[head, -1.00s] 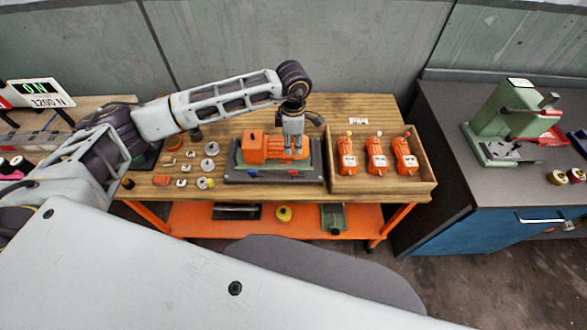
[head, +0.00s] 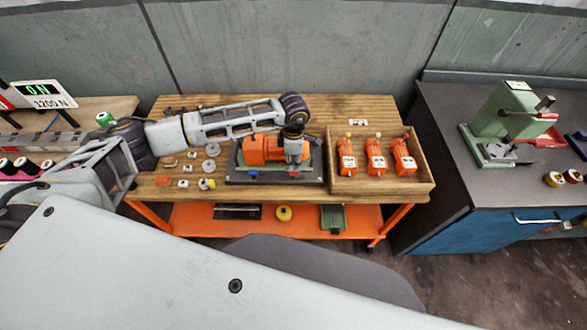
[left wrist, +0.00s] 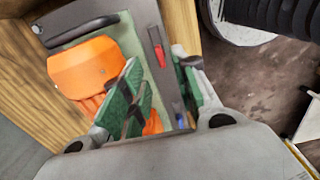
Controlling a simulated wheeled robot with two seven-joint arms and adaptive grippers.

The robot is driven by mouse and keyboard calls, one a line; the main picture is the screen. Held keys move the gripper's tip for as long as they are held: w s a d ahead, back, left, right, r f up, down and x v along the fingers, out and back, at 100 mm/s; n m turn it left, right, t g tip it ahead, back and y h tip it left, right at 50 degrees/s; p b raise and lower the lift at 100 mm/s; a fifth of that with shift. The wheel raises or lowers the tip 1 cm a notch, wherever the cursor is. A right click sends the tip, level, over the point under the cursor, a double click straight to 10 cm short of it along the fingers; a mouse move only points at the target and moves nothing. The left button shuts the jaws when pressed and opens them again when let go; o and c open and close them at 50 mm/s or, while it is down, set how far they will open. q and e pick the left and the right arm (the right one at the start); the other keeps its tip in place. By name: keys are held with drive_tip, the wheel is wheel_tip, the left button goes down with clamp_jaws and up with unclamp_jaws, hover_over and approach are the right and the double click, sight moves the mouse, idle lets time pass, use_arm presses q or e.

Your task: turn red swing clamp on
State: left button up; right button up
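The fixture (head: 240,180), a dark base with a green plate, stands on the wooden bench and bears an orange housing (head: 262,149). The small red swing clamp (head: 293,174) is on the base's front edge, right of the blue clamp (head: 253,174). In the left wrist view the red clamp (left wrist: 159,55) and blue clamp (left wrist: 181,122) lie along the dark edge strip. My left gripper (head: 294,166) points down just above the red clamp. In the left wrist view its green-padded fingers (left wrist: 163,92) are apart with nothing gripped, and the edge strip shows between them. My right gripper is out of view.
A wooden tray (head: 431,184) with three orange units stands right of the fixture. Several small metal parts (head: 212,151) lie to its left. A green press (head: 500,118) stands on the right-hand cabinet. Bare floor lies in front of the cabinet.

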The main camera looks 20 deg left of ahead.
sight(297, 175)
use_arm(q)
drive_tip(key=shift+f+p, duration=0.5)
drive_tip(key=shift+f, duration=2.6)
clamp_jaws()
